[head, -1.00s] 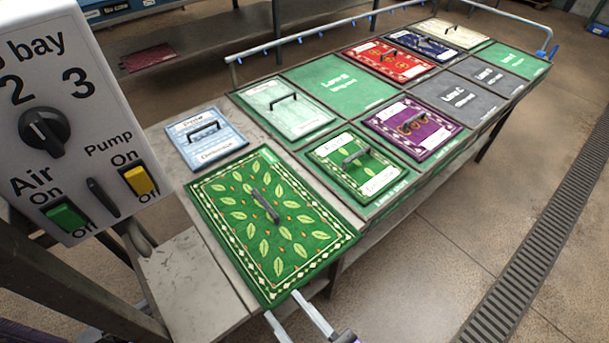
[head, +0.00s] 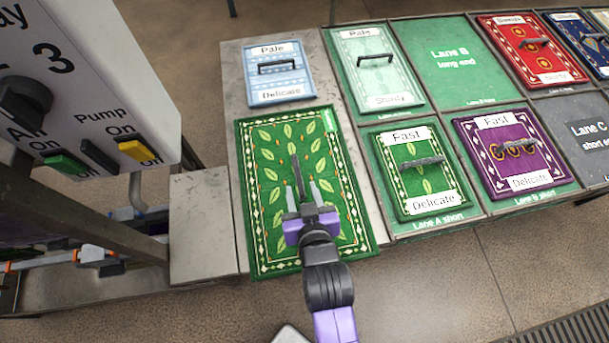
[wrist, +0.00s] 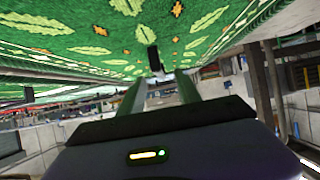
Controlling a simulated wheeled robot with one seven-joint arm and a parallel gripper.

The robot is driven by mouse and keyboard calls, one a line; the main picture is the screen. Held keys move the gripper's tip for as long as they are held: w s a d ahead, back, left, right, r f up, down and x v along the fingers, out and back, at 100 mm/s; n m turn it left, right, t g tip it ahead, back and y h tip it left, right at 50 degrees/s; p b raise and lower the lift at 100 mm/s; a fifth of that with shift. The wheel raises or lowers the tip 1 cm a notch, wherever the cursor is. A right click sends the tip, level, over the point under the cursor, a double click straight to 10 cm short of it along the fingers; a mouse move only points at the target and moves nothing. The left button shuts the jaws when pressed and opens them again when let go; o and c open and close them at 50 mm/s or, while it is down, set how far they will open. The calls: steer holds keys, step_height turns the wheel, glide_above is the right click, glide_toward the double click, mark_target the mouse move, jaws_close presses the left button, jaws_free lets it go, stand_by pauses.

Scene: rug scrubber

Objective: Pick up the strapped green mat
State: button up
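The large green mat (head: 264,234), with yellow leaves and a patterned border, lies flat on the near end of the bench. Its dark strap (head: 297,172) stands up at the middle of the mat. My gripper (head: 302,188) is over the mat at the strap's near end, with its two fingers apart. In the wrist view, the mat (wrist: 95,38) fills the top and the strap's dark end (wrist: 154,58) shows ahead, in line with the gap between the fingers (wrist: 161,78). I cannot tell whether the fingers touch the strap or mat.
A smaller green mat (head: 425,187) marked Fast and Delicate lies to the right, beside a purple mat (head: 490,165). A blue mat (head: 278,88) and a pale green mat (head: 379,82) lie behind. A control box (head: 95,60) with switches stands at the left.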

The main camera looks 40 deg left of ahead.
mark_target(299, 176)
steer(key=x, duration=0.3)
steer(key=p+x, duration=0.1)
steer(key=x, duration=0.1)
steer(key=shift+w+a+r, duration=0.15)
steer(key=shift+w+a, duration=0.1)
steer(key=shift+w, duration=0.05)
steer(key=shift+w+a+f, duration=0.3)
steer(key=shift+w+a, duration=0.05)
jaws_close()
steer(key=shift+r, duration=0.1)
stand_by(0.9)
